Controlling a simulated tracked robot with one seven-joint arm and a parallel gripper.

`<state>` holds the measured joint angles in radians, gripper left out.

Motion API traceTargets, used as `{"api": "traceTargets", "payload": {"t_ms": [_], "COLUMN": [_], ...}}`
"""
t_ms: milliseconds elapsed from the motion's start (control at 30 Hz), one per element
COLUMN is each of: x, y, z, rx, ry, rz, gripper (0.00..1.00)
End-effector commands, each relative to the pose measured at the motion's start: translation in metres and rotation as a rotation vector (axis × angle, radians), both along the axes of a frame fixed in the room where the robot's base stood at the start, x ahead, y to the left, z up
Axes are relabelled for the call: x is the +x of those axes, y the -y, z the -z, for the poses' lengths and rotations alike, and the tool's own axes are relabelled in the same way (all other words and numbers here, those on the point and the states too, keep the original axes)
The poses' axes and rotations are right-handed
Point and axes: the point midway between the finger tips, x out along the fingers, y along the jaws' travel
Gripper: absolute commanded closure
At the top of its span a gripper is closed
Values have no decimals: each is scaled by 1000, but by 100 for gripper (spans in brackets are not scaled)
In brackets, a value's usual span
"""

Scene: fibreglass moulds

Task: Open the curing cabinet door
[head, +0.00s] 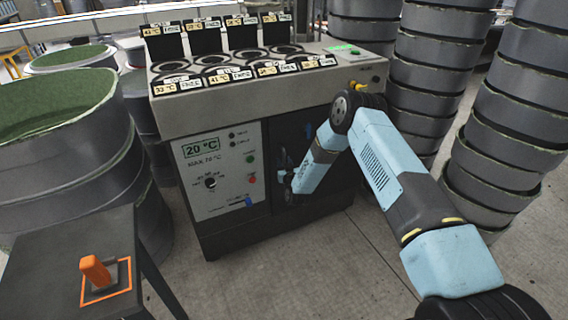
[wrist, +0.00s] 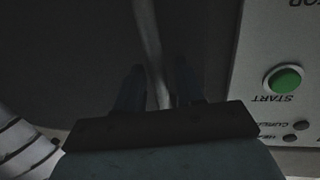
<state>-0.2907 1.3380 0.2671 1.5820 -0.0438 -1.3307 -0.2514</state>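The curing cabinet (head: 235,225) stands in the middle of the head view, with a pale control panel (head: 217,172) showing 20 °C. Its dark front door (head: 325,178) is right of the panel, looks closed, and is partly hidden by my arm. My gripper (head: 285,185) is at the door's left part, close to the panel; its fingertips are hard to make out there. In the wrist view my gripper (wrist: 158,88) has its two dark fingers apart. A grey bar (wrist: 150,40), perhaps the door handle, runs between them; the dim picture does not show whether they touch it.
A green START button (wrist: 283,79) is on the panel beside my gripper. Round grey moulds stack at the right (head: 430,75) and left (head: 85,130). A dark table (head: 60,250) with an orange object (head: 95,270) is front left. Floor before the cabinet is clear.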

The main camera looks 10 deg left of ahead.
Motion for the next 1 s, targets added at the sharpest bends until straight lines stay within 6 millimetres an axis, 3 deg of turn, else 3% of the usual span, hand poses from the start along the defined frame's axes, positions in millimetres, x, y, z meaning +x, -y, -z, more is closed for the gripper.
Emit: {"api": "traceTargets", "payload": {"t_ms": [367, 733, 1000], "x": [4, 4, 4], "y": [-2, -1, -1], "z": [0, 0, 0], "rx": [0, 0, 0], "ry": [0, 0, 0], "rz": [0, 0, 0], "gripper": [63, 99, 100]}}
